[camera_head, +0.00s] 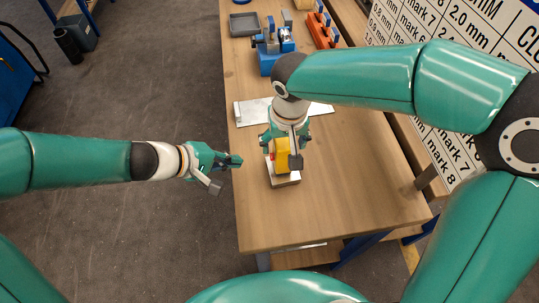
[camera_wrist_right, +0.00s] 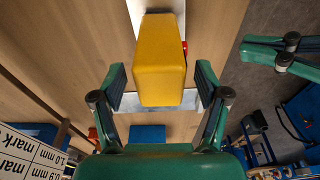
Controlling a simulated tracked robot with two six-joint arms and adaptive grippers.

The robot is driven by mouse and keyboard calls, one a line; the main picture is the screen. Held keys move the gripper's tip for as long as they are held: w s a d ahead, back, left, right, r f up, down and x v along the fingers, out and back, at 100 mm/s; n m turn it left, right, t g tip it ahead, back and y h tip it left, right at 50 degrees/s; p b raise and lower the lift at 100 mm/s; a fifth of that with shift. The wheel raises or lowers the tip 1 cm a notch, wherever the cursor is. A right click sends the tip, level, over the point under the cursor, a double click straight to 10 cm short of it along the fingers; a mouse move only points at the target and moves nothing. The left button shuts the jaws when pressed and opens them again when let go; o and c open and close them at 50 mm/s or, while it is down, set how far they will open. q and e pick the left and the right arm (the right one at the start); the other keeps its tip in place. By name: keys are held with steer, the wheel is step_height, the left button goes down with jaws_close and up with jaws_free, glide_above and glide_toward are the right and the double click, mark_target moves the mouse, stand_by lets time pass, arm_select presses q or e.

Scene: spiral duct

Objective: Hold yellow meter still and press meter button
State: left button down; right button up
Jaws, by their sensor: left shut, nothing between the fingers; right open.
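The yellow meter (camera_head: 282,154) stands on a pale block (camera_head: 285,180) near the table's left edge. In the right wrist view the meter (camera_wrist_right: 160,62) sits between the spread fingers of my right gripper (camera_wrist_right: 160,88), with a gap on each side. A small red part (camera_wrist_right: 184,46) shows at the meter's side facing my left gripper. My right gripper (camera_head: 284,140) is open, over the meter from above. My left gripper (camera_head: 238,161) is shut and empty, left of the meter at the table's edge and apart from it. It also shows at the right of the right wrist view (camera_wrist_right: 248,48).
A flat metal plate (camera_head: 252,112) lies behind the meter. Further back are a blue fixture (camera_head: 268,58), an orange holder (camera_head: 322,32) and a grey tray (camera_head: 244,24). A sign board (camera_head: 470,30) stands on the right. The table's front right is clear.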

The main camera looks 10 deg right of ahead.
step_height(320, 180, up, 11)
steer(key=s, duration=0.1)
steer(key=shift+s+r, duration=0.2)
steer(key=shift+s, duration=0.2)
